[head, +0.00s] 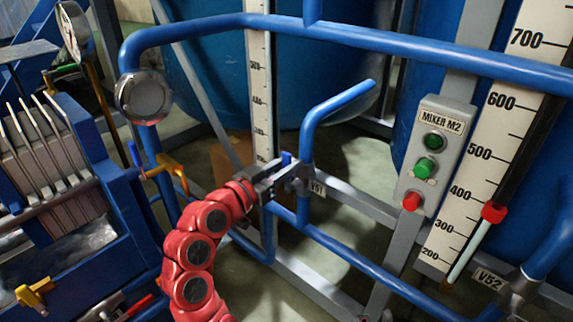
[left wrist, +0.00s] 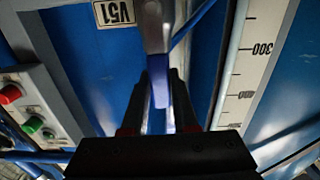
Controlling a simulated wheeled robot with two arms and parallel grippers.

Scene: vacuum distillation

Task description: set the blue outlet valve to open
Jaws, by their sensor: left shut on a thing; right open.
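The outlet valve's blue handle (head: 287,158) sits on the pipework next to the V51 label (head: 318,188). My left gripper (head: 283,172), on a red arm, reaches it from the left and is shut on the handle. In the left wrist view the handle (left wrist: 160,88) lies between the two dark fingers of the gripper (left wrist: 157,104), below the metal valve body (left wrist: 153,25). The fingers partly hide the valve in the head view. My right gripper is in neither view.
Blue pipes (head: 345,105) run around the valve. A grey MIXER M2 box (head: 434,150) with green and red buttons stands to the right, near a graduated scale (head: 500,130). A round gauge (head: 144,97) and a yellow-handled valve (head: 165,168) are to the left.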

